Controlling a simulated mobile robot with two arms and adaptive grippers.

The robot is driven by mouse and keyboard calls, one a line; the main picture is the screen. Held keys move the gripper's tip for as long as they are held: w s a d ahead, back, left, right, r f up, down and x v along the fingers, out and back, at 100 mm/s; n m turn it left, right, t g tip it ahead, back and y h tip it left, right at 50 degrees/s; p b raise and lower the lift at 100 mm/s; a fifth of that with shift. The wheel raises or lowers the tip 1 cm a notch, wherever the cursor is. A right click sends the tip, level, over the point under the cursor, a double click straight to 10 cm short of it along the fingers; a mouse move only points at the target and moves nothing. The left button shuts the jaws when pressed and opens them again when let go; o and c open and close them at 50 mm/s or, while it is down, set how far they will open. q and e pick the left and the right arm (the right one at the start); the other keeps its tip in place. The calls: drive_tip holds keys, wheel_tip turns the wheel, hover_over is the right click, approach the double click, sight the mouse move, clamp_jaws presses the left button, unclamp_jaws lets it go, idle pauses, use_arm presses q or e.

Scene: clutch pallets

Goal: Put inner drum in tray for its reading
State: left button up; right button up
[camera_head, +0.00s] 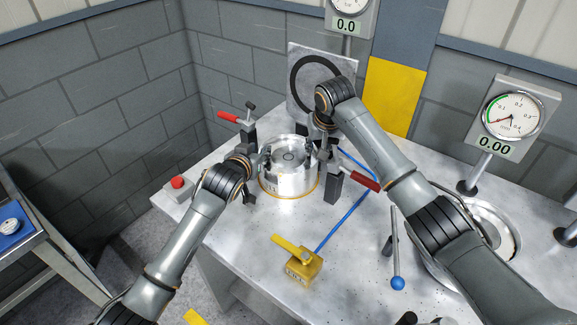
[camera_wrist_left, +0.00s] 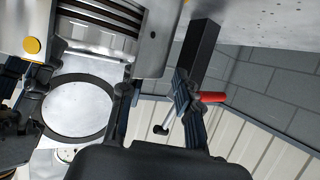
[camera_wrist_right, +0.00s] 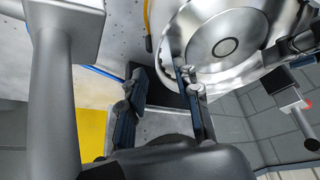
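The inner drum appears to be the silver cylinder (camera_head: 289,182) with a gold ring at its base, upright on the bench between two red-handled clamps. Its round face with a central hole shows in the right wrist view (camera_wrist_right: 225,30), and its side seems to show in the left wrist view (camera_wrist_left: 95,40). My left gripper (camera_head: 252,160) is at the drum's left side; its fingers (camera_wrist_left: 155,105) are spread apart. My right gripper (camera_head: 325,135) is at the drum's right rear; its fingers (camera_wrist_right: 162,105) are apart, one overlapping the drum's edge in view. Contact is unclear.
A blue tray (camera_head: 14,240) with a small gauge sits on a cart at far left. A yellow block (camera_head: 298,265) with a lever and blue hose lies in front. A dial reading 0.00 (camera_head: 498,140) and a round metal dish (camera_head: 510,232) stand right. A ringed plate (camera_head: 300,90) stands behind.

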use_arm(q)
clamp_jaws()
use_arm(e)
clamp_jaws()
use_arm(q)
drive_tip(key=shift+f, duration=0.1)
drive_tip(key=shift+w+r, duration=0.1)
drive_tip(key=shift+r, duration=0.3)
use_arm(e)
drive_tip(key=shift+w+r, duration=0.1)
drive_tip(key=shift+r, duration=0.2)
drive_tip(key=shift+w, duration=0.1)
drive_tip(key=shift+r, duration=0.1)
